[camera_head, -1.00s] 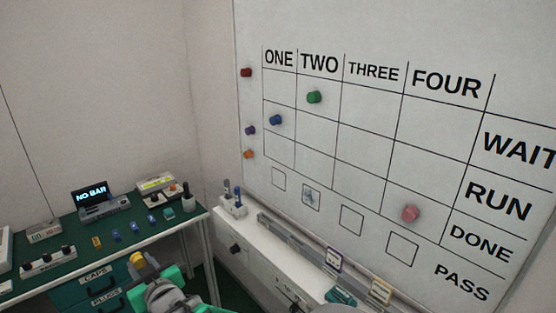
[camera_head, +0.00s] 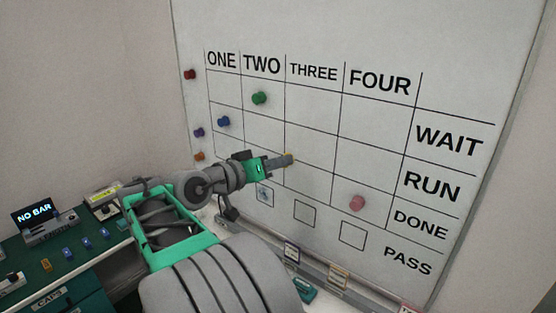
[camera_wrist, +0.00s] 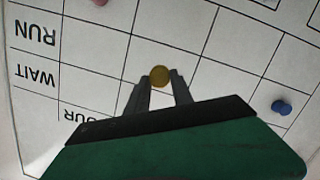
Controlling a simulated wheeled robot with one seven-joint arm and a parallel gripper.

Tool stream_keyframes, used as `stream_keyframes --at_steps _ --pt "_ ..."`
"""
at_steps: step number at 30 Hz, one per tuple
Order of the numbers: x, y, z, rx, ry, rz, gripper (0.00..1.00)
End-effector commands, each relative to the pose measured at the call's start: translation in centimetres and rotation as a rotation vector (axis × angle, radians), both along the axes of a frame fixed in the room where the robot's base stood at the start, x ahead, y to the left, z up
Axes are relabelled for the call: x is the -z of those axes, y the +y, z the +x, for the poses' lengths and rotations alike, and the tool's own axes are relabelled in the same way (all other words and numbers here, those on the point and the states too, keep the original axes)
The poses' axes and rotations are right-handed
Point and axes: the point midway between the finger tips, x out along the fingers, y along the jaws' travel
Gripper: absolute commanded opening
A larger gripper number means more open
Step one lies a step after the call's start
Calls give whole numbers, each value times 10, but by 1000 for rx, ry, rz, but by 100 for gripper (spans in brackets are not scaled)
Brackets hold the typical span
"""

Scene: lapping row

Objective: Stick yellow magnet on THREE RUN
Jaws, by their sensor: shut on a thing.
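My gripper (camera_head: 286,160) is shut on the yellow magnet, near the whiteboard (camera_head: 310,30). The round yellow magnet (camera_wrist: 160,75) sits between the two fingertips in the wrist view (camera_wrist: 161,84); only a sliver shows in the head view. In the head view the fingertips overlap the left part of the THREE column, below the WAIT row. In the wrist view the board is upside down and the magnet appears over the THREE column near the RUN row. I cannot tell whether the magnet touches the board.
A green magnet (camera_head: 260,98) is in TWO WAIT, a blue one (camera_head: 223,121) in ONE RUN, and a pink one (camera_head: 357,203) in FOUR DONE. Red (camera_head: 190,74), purple (camera_head: 198,132) and orange (camera_head: 199,156) magnets line the left edge. A green-topped bench (camera_head: 80,258) stands at left.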

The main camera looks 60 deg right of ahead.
Motion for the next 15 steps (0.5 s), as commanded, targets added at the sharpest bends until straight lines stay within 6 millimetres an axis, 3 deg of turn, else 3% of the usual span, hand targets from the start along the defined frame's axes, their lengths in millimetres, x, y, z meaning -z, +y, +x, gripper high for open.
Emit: stream_keyframes --at_steps 15 --pt "-3 -32 -10 17 5 -1 0"
